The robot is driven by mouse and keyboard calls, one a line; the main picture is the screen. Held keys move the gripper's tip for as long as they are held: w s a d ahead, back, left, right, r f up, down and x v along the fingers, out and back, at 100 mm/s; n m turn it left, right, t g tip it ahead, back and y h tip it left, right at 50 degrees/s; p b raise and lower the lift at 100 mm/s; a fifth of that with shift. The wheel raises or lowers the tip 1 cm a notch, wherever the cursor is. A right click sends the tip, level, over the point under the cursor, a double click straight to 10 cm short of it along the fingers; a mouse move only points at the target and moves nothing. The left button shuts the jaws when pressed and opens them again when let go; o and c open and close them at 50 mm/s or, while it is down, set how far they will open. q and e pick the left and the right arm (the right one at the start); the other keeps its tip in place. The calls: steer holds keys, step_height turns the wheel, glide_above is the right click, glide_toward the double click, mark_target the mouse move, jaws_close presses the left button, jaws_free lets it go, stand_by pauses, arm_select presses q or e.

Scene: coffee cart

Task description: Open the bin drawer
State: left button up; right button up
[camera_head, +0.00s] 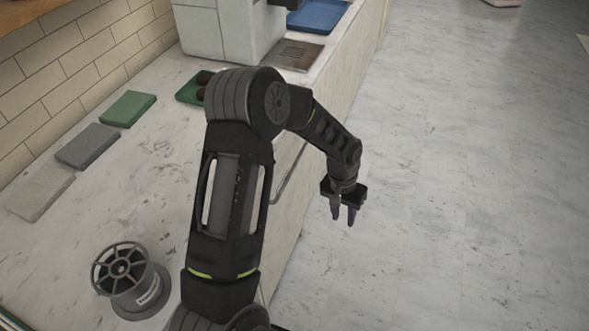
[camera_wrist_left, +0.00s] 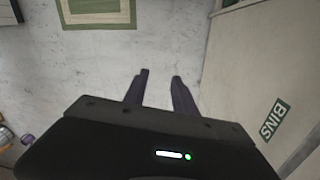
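A pale drawer front (camera_wrist_left: 244,82) with a green BINS label (camera_wrist_left: 273,120) is at the right of the left wrist view. In the head view a thin metal handle (camera_head: 291,172) shows on the counter's front, partly hidden behind my arm. I cannot tell whether it belongs to the bin drawer. My left gripper (camera_head: 343,219) is in front of the counter, over the floor side, pointing down. Its two dark fingers are apart with nothing between them; they also show in the left wrist view (camera_wrist_left: 161,76). The gripper is apart from the drawer front. My right gripper is out of view.
The countertop (camera_head: 150,185) holds a grey spool-like device (camera_head: 149,291), flat green and grey mats (camera_head: 88,146), a green tray (camera_head: 188,92) with dark round items, and a coffee machine (camera_head: 216,33). The floor (camera_head: 470,190) to the right is clear.

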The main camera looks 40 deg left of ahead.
arm_select(q)
steer(key=w+a+r+n+y+b, duration=0.1)
steer(key=w+a+r+y, duration=0.15)
steer(key=a+r, duration=0.75)
steer(key=n, duration=0.1)
glide_toward(293, 168)
steer(key=shift+w+d+g+y+b, duration=0.35)
steer(key=shift+w+g+y, duration=0.05)
steer(key=shift+y, duration=0.05)
steer(key=shift+f, duration=0.1)
steer(key=shift+s+a+f+p, duration=0.1)
steer(key=shift+a+f, duration=0.15)
steer(key=shift+f, duration=1)
steer(key=shift+s+a+f+p, duration=0.1)
steer(key=shift+a+f+p, duration=0.1)
steer(key=shift+f, duration=1.05)
steer(key=shift+a+f+p, duration=0.1)
steer(key=shift+a+f, duration=0.15)
steer(key=shift+f, duration=1.05)
steer(key=shift+c, duration=0.3)
jaws_close()
